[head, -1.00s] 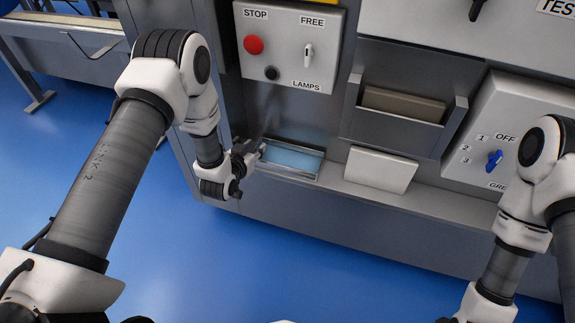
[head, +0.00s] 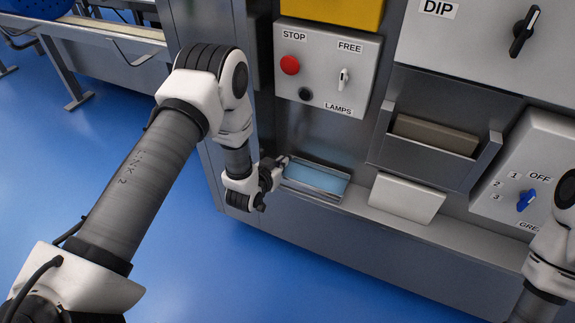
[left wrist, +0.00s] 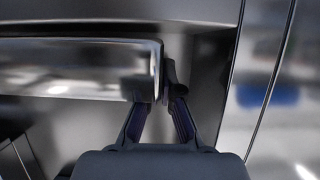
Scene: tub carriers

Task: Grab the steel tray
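The steel tray (head: 327,191) is a shallow shiny rectangular tray with a light blue inside. It sits on the ledge of the grey machine, in the bay below the STOP panel. My left gripper (head: 283,162) is at its left end. In the left wrist view the tray (left wrist: 75,68) fills the upper left, and the fingers of my left gripper (left wrist: 157,95) close in on either side of its end wall, seemingly pinching it. The exact contact is partly hidden. My right arm shows at the right edge; its gripper is out of view.
A white slanted plate (head: 405,199) stands right of the tray, below a holder with a brown block (head: 434,134). The switch panel (head: 329,68) is above the tray. A blue selector knob (head: 526,201) is at right. The blue floor in front is clear.

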